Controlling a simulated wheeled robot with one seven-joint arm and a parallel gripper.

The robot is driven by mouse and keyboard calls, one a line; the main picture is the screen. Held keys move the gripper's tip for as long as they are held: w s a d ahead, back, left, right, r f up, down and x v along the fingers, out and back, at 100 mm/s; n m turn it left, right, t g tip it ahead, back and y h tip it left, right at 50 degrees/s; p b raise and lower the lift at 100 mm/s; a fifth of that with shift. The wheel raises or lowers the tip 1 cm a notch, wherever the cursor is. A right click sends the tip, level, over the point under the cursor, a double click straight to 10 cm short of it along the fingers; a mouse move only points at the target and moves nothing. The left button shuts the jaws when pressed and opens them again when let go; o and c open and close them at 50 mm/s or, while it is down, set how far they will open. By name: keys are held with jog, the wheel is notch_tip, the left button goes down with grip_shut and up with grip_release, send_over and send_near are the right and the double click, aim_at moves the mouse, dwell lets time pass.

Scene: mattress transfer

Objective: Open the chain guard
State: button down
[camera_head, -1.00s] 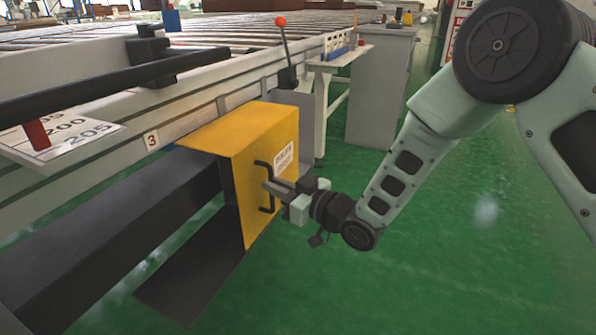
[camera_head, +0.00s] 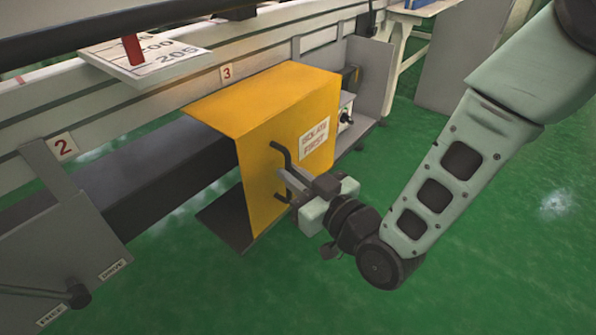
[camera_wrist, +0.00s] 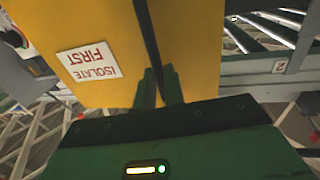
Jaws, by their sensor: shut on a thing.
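The chain guard is a yellow box-shaped cover (camera_head: 262,105) with an "ISOLATE FIRST" label on its face. It stands over the dark beam beside the machine frame, in the middle of the head view. Its black bent handle (camera_head: 277,154) is on the near face. My gripper (camera_head: 290,184) is shut on the handle, low on the bar. In the wrist view the guard (camera_wrist: 90,25) fills the top, and the gripper's fingertips (camera_wrist: 160,78) close around the dark handle bar (camera_wrist: 147,32).
A grey box with a knob (camera_head: 346,115) shows behind the guard, in front of an upright grey plate (camera_head: 370,80). A grey panel with a lever (camera_head: 50,245) is at the lower left. The green floor (camera_head: 480,270) is clear on the right.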

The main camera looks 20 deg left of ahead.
jog(key=c, duration=1.5)
grip_release()
jog(key=shift+p+v, duration=5.45)
jog(key=shift+v, duration=3.25)
jog(key=shift+f, duration=0.1)
